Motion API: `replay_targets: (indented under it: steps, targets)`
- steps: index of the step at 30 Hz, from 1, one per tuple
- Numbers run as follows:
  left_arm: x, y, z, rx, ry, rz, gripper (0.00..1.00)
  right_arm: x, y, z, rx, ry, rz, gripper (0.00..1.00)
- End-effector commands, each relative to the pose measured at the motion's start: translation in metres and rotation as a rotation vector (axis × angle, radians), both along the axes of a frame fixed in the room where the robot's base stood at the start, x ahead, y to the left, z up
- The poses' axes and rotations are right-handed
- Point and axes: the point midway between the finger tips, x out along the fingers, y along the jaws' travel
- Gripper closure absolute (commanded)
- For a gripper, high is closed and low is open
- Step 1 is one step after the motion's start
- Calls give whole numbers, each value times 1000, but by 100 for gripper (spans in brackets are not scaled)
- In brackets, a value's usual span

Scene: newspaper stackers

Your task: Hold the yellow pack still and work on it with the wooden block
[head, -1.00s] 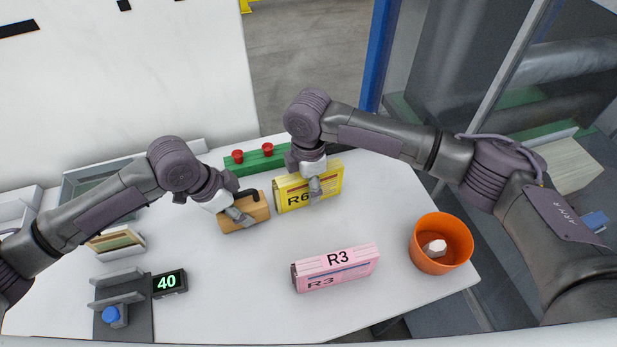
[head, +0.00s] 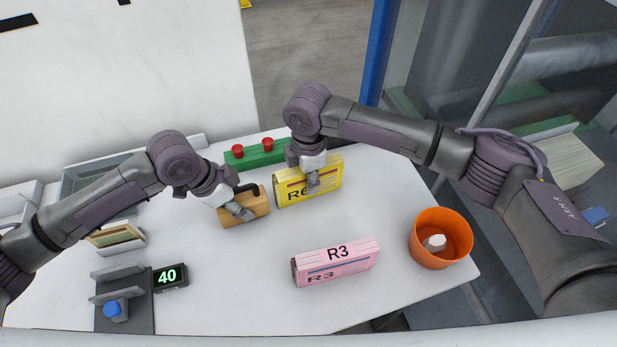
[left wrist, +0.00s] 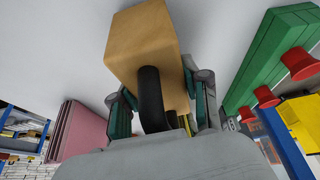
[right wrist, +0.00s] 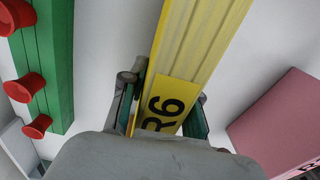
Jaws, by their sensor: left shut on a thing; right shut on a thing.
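The yellow pack (head: 325,180), marked R6, stands on its edge on the white table. My right gripper (head: 313,185) is shut on it from above. The pack also shows between the fingers in the right wrist view (right wrist: 200,45). The wooden block (head: 248,207) with a black handle (head: 245,187) is at the left end of the pack. My left gripper (head: 237,211) is shut on the block, which also shows in the left wrist view (left wrist: 145,45). The block is close to the pack's left end; I cannot tell whether they touch.
A green bar (head: 257,155) with red knobs lies behind the pack. A pink R3 pack (head: 336,264) stands in front, and an orange bin (head: 431,258) is at the right. A display reading 40 (head: 170,278) is at the left. The middle of the table is clear.

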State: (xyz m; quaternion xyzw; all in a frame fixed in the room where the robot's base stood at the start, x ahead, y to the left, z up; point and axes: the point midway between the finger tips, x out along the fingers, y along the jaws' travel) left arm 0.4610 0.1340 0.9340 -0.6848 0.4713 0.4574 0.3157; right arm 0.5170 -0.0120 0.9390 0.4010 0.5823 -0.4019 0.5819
Motion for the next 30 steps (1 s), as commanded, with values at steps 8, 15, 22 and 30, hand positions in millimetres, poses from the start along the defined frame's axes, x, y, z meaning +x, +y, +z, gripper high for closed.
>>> replay_targets:
  steps: [8, 15, 22, 30]
  targets:
    - [0, 0, 1, -1, -1, 0, 100, 0, 0, 1, 0, -1, 0, 100]
    - [1, -1, 1, -2, -2, 0, 100, 1, 0, 1, 1, -2, 0, 100]
    - [2, -5, 1, -2, -1, -1, 100, 1, 0, 1, 1, -2, 0, 100]
    - [4, -10, 1, -2, -1, -1, 100, 1, 0, 1, 1, -2, 0, 100]
